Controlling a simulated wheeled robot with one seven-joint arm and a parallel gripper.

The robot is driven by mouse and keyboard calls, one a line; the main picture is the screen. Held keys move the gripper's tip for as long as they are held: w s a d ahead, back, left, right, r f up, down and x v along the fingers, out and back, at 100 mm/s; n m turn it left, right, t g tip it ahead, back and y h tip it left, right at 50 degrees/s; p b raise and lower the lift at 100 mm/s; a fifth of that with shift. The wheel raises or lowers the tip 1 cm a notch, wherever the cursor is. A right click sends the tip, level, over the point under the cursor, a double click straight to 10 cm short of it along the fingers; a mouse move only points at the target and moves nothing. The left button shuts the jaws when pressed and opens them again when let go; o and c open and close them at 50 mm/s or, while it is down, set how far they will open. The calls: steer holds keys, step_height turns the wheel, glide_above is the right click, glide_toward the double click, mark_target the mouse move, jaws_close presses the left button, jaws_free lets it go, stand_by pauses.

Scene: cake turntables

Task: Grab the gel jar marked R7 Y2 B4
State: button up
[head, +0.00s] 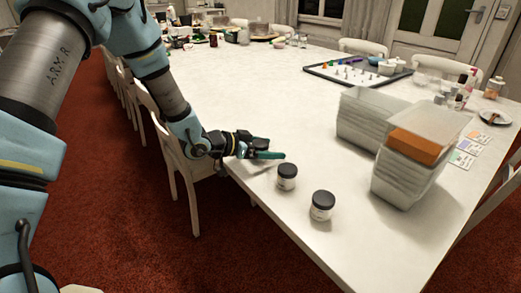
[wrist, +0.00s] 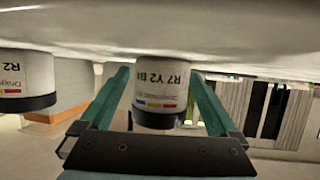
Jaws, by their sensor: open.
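A small white jar with a black lid (head: 287,178) stands on the white table near its front left edge. In the wrist view this jar (wrist: 160,90) shows a label reading R7 Y2 B and a last character I cannot read clearly. My gripper (head: 268,155) is open, low over the table at this jar's upper left. In the wrist view the jar appears between its two teal fingers; I cannot tell how far in it is. A second, similar jar (head: 322,206) stands to the lower right; its label in the wrist view (wrist: 24,80) begins with R2.
Clear stacked containers (head: 365,120) and a clear bin with an orange item (head: 405,180) stand to the right. A dark-edged board with small pieces (head: 350,75) lies farther back. The table's middle is clear. A chair (head: 185,180) stands by the left edge.

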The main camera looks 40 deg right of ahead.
steer(key=shift+c, duration=0.4)
steer(key=c, duration=1.4)
